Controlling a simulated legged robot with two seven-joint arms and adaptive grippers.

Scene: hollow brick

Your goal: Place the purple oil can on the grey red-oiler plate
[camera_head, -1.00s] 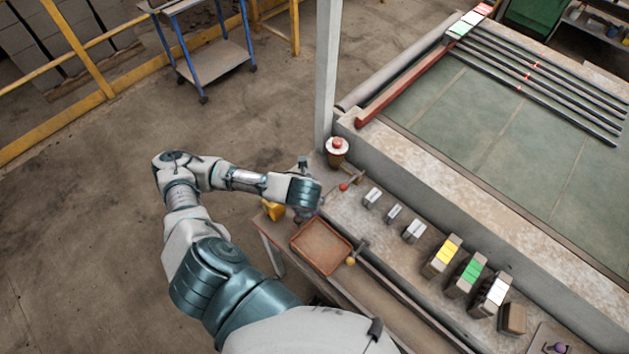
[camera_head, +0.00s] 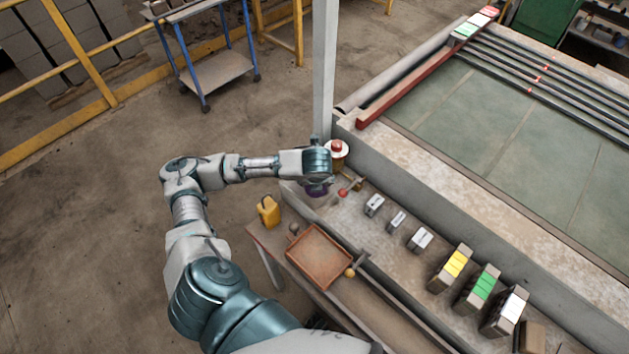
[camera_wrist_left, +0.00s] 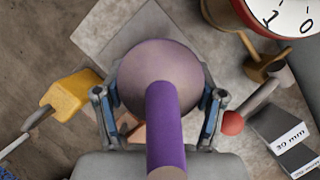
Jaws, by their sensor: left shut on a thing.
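The purple oil can (camera_wrist_left: 165,115) is between the fingers of my left gripper (camera_wrist_left: 160,112), which is shut on it. The wrist view looks down on its round body and purple spout. I cannot tell whether the can touches a surface. My right gripper is not in view.
A red-rimmed white disc (camera_wrist_left: 285,15) is close by at the upper right. A red-knobbed lever (camera_wrist_left: 232,123) is right of the can. A yellow can (camera_head: 268,211) and a brown tray (camera_head: 319,257) are nearer. Several labelled blocks (camera_head: 421,239) line the bench.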

